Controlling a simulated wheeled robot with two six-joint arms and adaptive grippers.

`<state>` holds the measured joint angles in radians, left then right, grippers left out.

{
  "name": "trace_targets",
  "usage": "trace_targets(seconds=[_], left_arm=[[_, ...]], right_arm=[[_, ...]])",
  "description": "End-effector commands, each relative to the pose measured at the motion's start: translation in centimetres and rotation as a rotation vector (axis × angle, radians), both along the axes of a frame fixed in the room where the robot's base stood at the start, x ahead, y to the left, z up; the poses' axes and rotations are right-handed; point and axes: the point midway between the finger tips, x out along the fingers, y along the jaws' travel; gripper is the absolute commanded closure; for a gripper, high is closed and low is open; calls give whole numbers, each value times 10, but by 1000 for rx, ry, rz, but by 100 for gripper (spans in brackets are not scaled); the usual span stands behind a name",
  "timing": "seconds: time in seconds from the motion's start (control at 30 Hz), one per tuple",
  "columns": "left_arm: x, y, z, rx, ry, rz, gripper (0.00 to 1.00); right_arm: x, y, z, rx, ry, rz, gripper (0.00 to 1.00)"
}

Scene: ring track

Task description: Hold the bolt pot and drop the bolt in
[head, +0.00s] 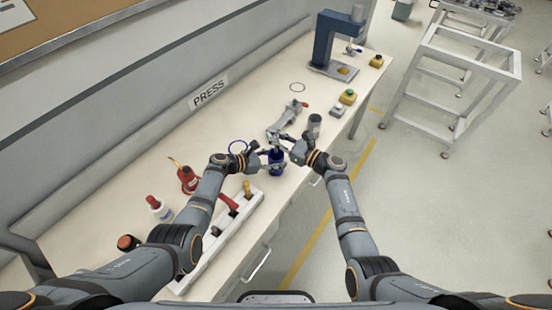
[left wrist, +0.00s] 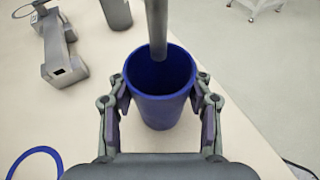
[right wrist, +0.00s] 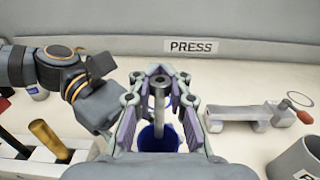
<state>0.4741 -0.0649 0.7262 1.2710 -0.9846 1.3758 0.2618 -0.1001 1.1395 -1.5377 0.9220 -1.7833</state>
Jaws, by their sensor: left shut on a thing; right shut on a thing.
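The bolt pot (head: 276,168), a deep blue open cup, stands upright near the table's front edge. My left gripper (head: 265,157) is shut around its sides; in the left wrist view the pot (left wrist: 160,108) sits between both fingers. My right gripper (head: 283,147) is shut on the bolt, a grey metal rod (left wrist: 157,28) pointing down. The bolt (right wrist: 159,100) also shows between the fingers in the right wrist view, with the blue pot (right wrist: 150,143) below. Its lower end overlaps the pot's mouth; I cannot tell whether it is below the rim.
A blue ring (head: 237,147) lies left of the pot. A grey clamp-like tool (head: 288,117) and a grey cup (head: 314,125) stand behind. A rack (head: 240,225), red bottle (head: 187,178) and white bottle (head: 158,208) are at left. A blue press (head: 325,45) is at the far end.

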Motion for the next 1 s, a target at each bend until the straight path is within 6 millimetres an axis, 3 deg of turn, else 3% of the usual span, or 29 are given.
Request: trace_targets(seconds=[0.2,0.53,0.57,0.77,1.0], left_arm=[[0,0,0,0,0,0,80],[0,0,0,0,0,0,80],[0,0,0,0,0,0,80],[0,0,0,0,0,0,80],[0,0,0,0,0,0,80]], right_arm=[[0,0,-14,1,1,0,100],[0,0,-17,1,-1,-1,100],[0,0,-17,1,-1,-1,83],[0,0,-17,1,-1,-1,56],[0,0,-17,1,1,-1,56]])
